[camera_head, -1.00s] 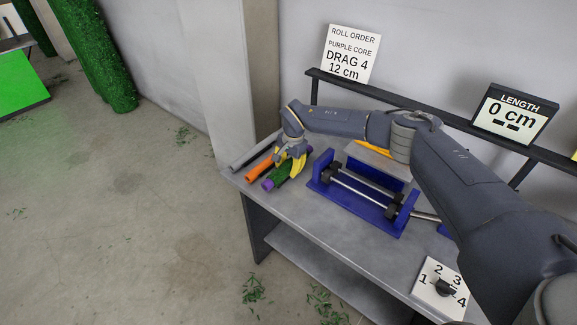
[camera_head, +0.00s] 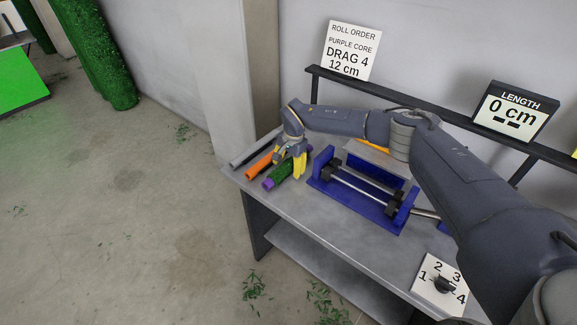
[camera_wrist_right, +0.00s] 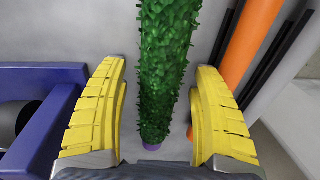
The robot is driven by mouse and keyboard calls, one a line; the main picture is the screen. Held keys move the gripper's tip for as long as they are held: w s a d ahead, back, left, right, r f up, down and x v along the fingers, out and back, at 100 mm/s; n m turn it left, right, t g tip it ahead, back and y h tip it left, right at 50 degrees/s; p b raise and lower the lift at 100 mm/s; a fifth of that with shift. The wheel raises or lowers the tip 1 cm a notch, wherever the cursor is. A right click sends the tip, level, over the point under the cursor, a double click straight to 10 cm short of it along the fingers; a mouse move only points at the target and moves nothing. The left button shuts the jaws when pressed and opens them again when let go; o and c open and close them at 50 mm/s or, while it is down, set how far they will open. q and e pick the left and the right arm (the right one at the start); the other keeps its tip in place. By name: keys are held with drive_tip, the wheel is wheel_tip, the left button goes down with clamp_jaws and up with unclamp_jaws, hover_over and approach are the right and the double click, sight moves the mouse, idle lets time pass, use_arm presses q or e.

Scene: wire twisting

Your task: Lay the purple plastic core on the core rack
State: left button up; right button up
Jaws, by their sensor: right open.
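The purple core (camera_head: 268,184) lies on the grey table near its left end. It is wrapped in green leafy material (camera_head: 284,173), and a purple end shows. In the right wrist view the green roll (camera_wrist_right: 168,50) runs between the two yellow fingers, with its purple end (camera_wrist_right: 152,147) close to the palm. My right gripper (camera_head: 291,163) is open over the roll. In the wrist view gaps show between the roll and both fingers. Thin black rails (camera_wrist_right: 275,66) flank an orange core; I cannot tell whether they are the core rack. My left gripper is not in view.
The orange core (camera_head: 260,162) lies just left of the green roll. A blue winding frame (camera_head: 325,190) with a metal shaft stands close on the right. A numbered dial plate (camera_head: 440,288) is at the front right. Bare tabletop lies in front of the blue frame.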

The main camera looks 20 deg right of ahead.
sight(292, 164)
wheel_tip(292, 164, up, 12)
drive_tip(key=s, duration=0.1)
drive_tip(key=shift+s+d, duration=0.15)
drive_tip(key=shift+d, duration=0.25)
drive_tip(key=shift+f, duration=0.15)
